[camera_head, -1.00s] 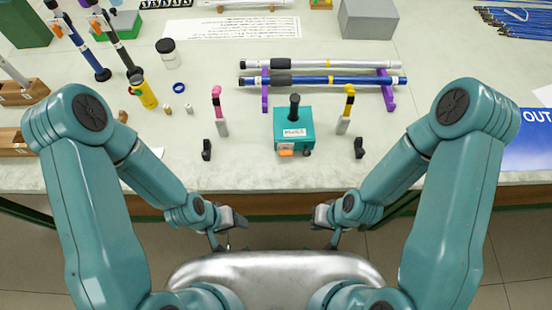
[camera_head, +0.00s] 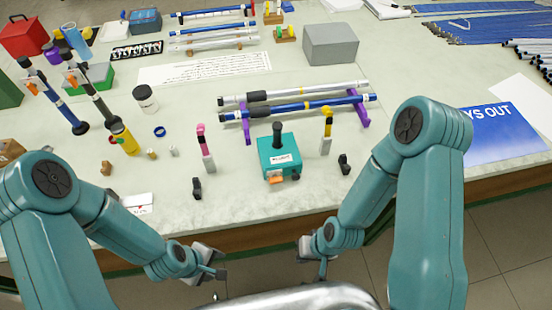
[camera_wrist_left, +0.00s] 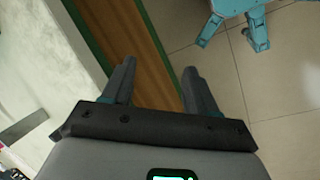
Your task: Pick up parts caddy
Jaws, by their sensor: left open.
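The parts caddy appears to be the teal box (camera_head: 278,158) with a black upright handle and a white label, standing near the table's front edge in the head view. An orange piece shows at its front. My left gripper (camera_head: 212,262) is low in front of the table edge, left of the caddy and apart from it. In the left wrist view, its two dark fingers (camera_wrist_left: 160,82) are spread with nothing between them, above the table edge and floor. My right gripper (camera_head: 308,258) is also in front of the edge, below the caddy and apart from it; its jaws are unclear.
A pink-topped post (camera_head: 206,150) and a yellow-topped post (camera_head: 327,135) flank the caddy, with small black brackets (camera_head: 196,188) nearby. Behind it, rods lie on a purple rack (camera_head: 360,108). A yellow cylinder (camera_head: 124,140) stands at left; a blue sheet (camera_head: 500,137) lies at right.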

